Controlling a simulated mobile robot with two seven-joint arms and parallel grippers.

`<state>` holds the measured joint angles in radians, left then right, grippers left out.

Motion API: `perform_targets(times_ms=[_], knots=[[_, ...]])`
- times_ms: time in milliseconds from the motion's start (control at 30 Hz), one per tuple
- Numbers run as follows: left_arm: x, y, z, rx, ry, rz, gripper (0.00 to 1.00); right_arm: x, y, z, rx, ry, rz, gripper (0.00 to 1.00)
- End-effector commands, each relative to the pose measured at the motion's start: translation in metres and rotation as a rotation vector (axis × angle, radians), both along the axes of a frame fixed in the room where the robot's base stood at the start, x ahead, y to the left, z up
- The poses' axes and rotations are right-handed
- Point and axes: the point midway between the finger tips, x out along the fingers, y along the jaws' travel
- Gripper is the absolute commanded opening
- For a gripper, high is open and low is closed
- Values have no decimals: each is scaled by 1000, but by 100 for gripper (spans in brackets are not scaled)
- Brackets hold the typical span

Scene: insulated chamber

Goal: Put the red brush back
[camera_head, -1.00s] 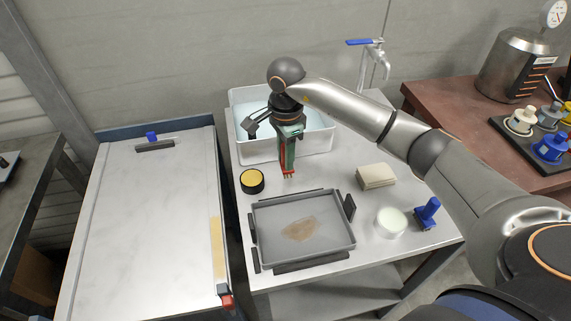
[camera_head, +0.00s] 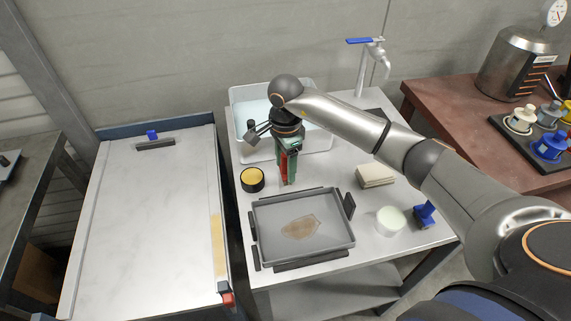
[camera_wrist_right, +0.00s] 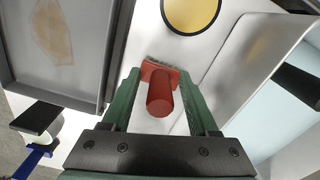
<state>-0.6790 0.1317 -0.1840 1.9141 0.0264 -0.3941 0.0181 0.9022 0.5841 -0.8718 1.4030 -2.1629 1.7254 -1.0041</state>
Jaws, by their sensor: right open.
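The fingers hide part of the brush in the head view. My left gripper is not in view.
A yellow-topped black tin (camera_head: 252,180) stands close left of the brush. A grey tray (camera_head: 254,228) with a brown patch is in front, a white basin (camera_head: 240,98) of water behind. A cloth stack (camera_head: 375,176), a white round pot (camera_head: 390,220) and a blue-handled tool (camera_head: 424,214) are right.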

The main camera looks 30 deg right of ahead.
Motion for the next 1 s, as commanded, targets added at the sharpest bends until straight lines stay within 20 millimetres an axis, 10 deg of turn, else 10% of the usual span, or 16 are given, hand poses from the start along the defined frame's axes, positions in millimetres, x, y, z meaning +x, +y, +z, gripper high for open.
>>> perform_targets(times_ms=[267,1000], knots=[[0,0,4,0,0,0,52,0,0,7,0,-1,0,60],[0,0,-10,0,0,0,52,0,0,122,-1,0,-1,60]])
